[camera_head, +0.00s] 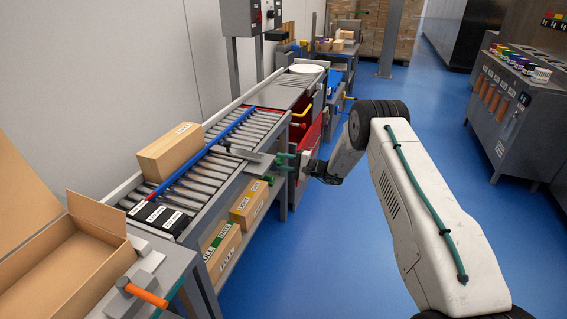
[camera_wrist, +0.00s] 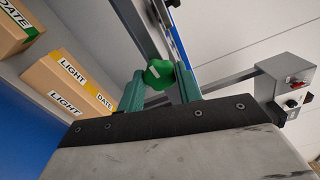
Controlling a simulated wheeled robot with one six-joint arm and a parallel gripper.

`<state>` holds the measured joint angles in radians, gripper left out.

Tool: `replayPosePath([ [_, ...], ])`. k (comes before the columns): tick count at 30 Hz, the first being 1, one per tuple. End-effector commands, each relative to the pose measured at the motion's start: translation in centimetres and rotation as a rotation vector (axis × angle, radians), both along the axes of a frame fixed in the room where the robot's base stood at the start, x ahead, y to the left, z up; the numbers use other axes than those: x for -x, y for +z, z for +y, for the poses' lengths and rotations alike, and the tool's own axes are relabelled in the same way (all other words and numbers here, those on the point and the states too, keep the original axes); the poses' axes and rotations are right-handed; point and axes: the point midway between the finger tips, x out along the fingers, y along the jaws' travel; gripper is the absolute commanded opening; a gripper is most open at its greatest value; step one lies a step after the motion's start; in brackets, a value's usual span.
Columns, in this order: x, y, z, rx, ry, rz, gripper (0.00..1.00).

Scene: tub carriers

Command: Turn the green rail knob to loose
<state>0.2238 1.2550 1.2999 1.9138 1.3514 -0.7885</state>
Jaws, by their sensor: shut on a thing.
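The green rail knob (camera_wrist: 159,75) shows in the wrist view as a lobed green knob with a small white line on its face. My gripper (camera_wrist: 160,86) has its two green fingers on either side of the knob and is shut on it. In the head view my gripper (camera_head: 283,160) is at the right side of the roller conveyor (camera_head: 200,177). The knob is hard to tell apart from the green fingers there. A blue guide rail (camera_head: 214,146) runs along the rollers. I cannot read any loose or tight marking.
A cardboard box (camera_head: 170,151) sits on the rollers against the blue rail. Labelled cartons (camera_head: 249,204) stand on the shelf below. An open carton (camera_head: 75,262) and an orange-handled tool (camera_head: 142,294) are at front left.

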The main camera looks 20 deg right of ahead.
Motion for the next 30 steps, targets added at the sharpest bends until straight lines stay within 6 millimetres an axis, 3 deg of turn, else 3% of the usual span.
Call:
replayPosePath([
  [18, 0.12, -0.09, -0.16, 0.337, 0.000, -0.461, 0.12],
  [30, 0.15, -0.13, -0.16, 0.482, 0.001, -0.657, 0.12],
])
